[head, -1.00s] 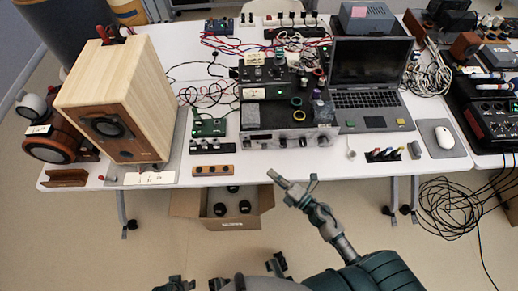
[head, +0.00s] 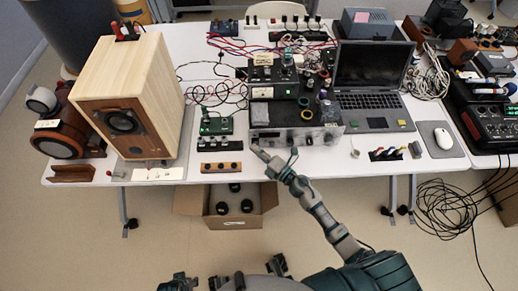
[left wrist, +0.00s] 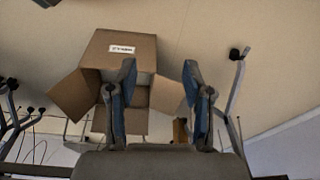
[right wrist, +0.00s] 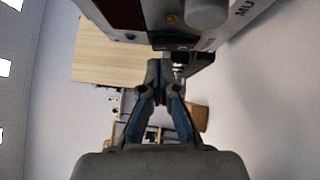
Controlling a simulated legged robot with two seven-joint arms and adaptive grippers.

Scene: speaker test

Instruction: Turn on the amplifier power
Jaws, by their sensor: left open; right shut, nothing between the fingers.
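The amplifier (head: 300,137) is a wide box with a silver front panel, knobs and a display, at the table's front edge in the head view. Its front also fills the top of the right wrist view (right wrist: 225,34). My right gripper (head: 259,149) is shut and empty, with its tips at the lower left end of that panel. In the right wrist view the closed tips (right wrist: 160,66) are just below the panel's small controls; I cannot tell whether they touch. The power control cannot be clearly made out. My left gripper (left wrist: 158,68) is open and empty, low in front of the table.
A wooden speaker (head: 150,80) stands left on the white table. Black devices sit on the amplifier, with a laptop (head: 370,75) to the right. An open cardboard box (head: 238,220) is on the floor.

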